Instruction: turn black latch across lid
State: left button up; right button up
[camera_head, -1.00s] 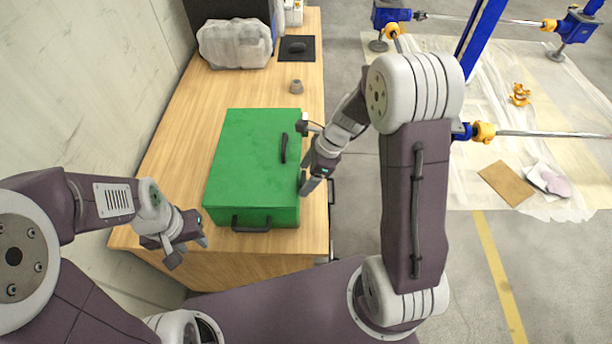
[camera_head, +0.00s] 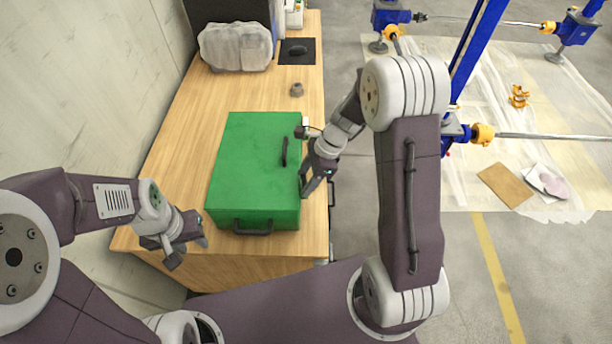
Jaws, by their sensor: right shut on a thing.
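A green box (camera_head: 245,165) with a closed lid stands on the wooden table. A black curved bar (camera_head: 284,152) lies on the lid near its right edge, roughly along that edge. I cannot tell whether it is the latch or a handle. A black handle (camera_head: 252,229) is on the box's front face. My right gripper (camera_head: 304,190) is at the box's right side, below the lid's edge. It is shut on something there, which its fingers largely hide. My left gripper (camera_head: 188,250) hangs empty, left of the box's front corner, with its fingers apart.
Blue screw jacks (camera_head: 455,133) stand on the floor to the right.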

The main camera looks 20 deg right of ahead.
jog(key=n+p, duration=0.1)
jog(key=n+g+p, duration=0.1)
jog(key=n, duration=0.1)
jog(key=n+p, duration=0.1)
jog(key=shift+w+r+n+g, duration=0.15)
jog(key=shift+r+n+g, duration=0.15)
jog(key=shift+g, duration=0.1)
jog(key=n+g+p, duration=0.1)
jog(key=n+p, duration=0.1)
jog(key=n, duration=0.1)
jog(key=shift+w+a+f+n+h, duration=0.1)
jog(key=shift+n+h, duration=0.2)
jog(key=n+g+h+p, duration=0.1)
jog(key=n, duration=0.2)
jog(key=shift+f+n, duration=0.1)
jog(key=shift+n, duration=0.2)
jog(key=shift+w+a+n+g+h+p, duration=0.1)
jog(key=shift+n+g+h+p, duration=0.2)
jog(key=shift+n, duration=0.65)
jog(key=shift+a+n+g+h+p, duration=0.15)
jog(key=shift+n+h, duration=0.25)
jog(key=shift+n, duration=0.55)
jog(key=shift+d, duration=0.1)
jog(key=o, duration=1.4)
